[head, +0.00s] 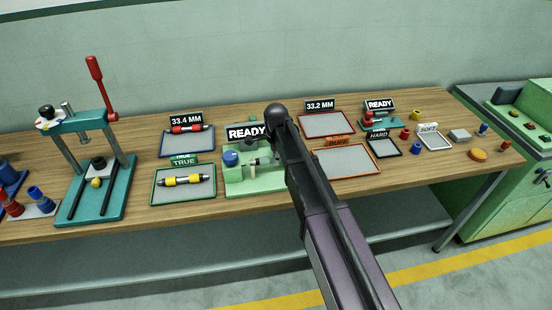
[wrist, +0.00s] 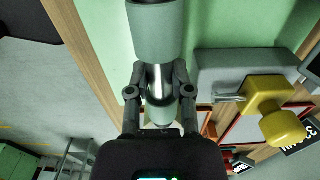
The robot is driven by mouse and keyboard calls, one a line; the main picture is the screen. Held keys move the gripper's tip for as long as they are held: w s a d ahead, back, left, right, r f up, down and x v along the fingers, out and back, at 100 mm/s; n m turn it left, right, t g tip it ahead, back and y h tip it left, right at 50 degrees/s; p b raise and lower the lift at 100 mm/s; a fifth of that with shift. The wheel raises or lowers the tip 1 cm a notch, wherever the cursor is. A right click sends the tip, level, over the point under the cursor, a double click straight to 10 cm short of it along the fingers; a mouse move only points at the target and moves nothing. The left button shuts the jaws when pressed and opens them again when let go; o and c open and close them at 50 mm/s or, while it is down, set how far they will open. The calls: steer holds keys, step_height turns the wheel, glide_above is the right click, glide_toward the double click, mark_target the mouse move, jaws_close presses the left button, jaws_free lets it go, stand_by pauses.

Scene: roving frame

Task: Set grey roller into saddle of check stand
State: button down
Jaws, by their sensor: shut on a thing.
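In the wrist view my gripper (wrist: 158,75) is shut on the grey roller (wrist: 150,32), across its shiny steel middle. One grey sleeve lies beyond the fingers and another between them. The roller is over the stand's pale green base (wrist: 215,28); I cannot tell whether it touches a saddle. A grey block with a yellow knob (wrist: 267,100) is to the right of the roller. In the head view the green check stand (head: 235,187) has a blue knob (head: 231,158) and a READY sign (head: 247,132).
A TRUE tray (head: 158,196) with a yellow roller (head: 184,180) is left of the stand. Behind it, the 33.4 MM tray (head: 174,147) holds a red roller. The BUFF tray (head: 347,162) is empty on the right. A teal press (head: 97,205) stands at left.

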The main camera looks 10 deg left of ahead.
steer(key=shift+f, duration=0.3)
steer(key=shift+c, duration=2.2)
jaws_free()
steer(key=o, duration=0.4)
steer(key=shift+o, duration=0.2)
steer(key=shift+r, duration=0.2)
step_height(320, 180, up, 9)
steer(key=p, duration=0.8)
steer(key=shift+p, duration=0.4)
steer(key=s+d+f+b, duration=0.2)
steer(key=d+f+b, duration=0.1)
steer(key=d, duration=0.5)
steer(key=s+d+f+b, duration=0.2)
steer(key=d+f+b, duration=0.1)
steer(key=d, duration=0.6)
steer(key=s+d+f+b, duration=0.2)
steer(key=d+f+b, duration=0.1)
steer(key=d, duration=0.5)
steer(key=shift+d+f, duration=0.2)
steer(key=shift+f, duration=0.05)
